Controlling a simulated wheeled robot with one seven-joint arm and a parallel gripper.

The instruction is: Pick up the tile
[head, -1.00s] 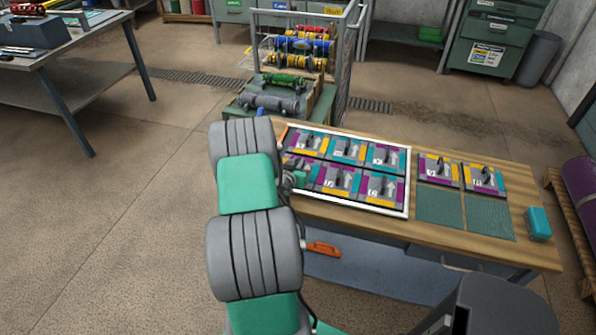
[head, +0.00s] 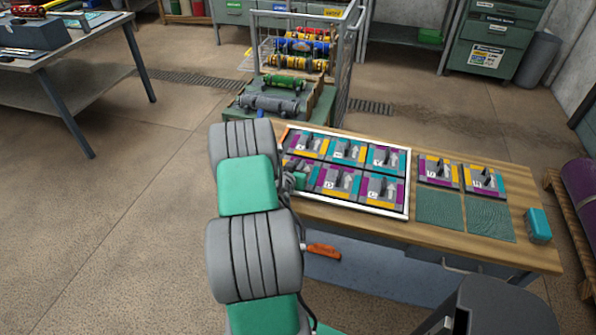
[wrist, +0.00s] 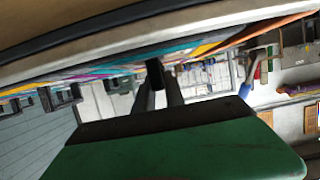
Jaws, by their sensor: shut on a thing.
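Several patterned tiles in purple, teal, yellow and grey, with dark upright handles, sit in a white-edged frame (head: 360,207) on the wooden bench. Two more tiles (head: 438,171) (head: 485,180) lie to the right of the frame. My gripper (head: 298,180) is at the frame's left end, mostly hidden behind my arm in the head view. In the wrist view my gripper (wrist: 158,84) is shut on a dark handle (wrist: 154,72) under a band of coloured tile (wrist: 180,52). Which tile it is, and whether it is lifted, I cannot tell.
Two green pads (head: 440,207) (head: 490,218) lie bare on the bench (head: 400,232). A teal block (head: 538,225) stands near the right end. A caged rack of coloured cylinders (head: 305,50) stands behind the bench. A purple roll (head: 582,195) is at far right.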

